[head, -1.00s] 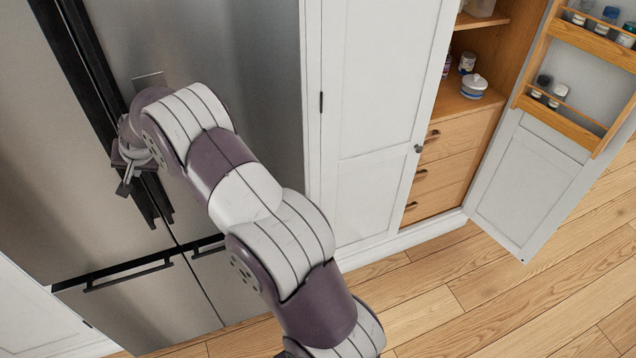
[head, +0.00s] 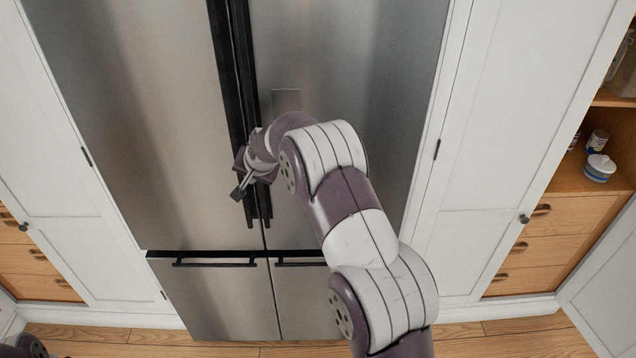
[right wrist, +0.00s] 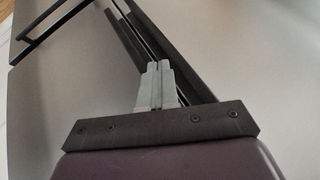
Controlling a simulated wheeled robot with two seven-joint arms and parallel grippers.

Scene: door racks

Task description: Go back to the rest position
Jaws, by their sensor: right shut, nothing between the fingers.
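My right gripper (head: 240,193) is in front of the fridge's long black door handles, near their lower ends, at the end of my raised right arm. In the right wrist view my right gripper (right wrist: 157,67) shows its two grey fingers together, with nothing between them. The handles run behind the fingertips; I cannot tell whether they touch. My left gripper is not in view; only a dark part of my own body shows at the bottom left corner of the head view.
The steel fridge (head: 130,130) has its doors and lower drawers shut. An open cupboard (head: 575,180) with a blue-striped jar (head: 599,168) stands at the right, its white door (head: 605,290) swung out. Wooden floor (head: 190,345) shows along the bottom.

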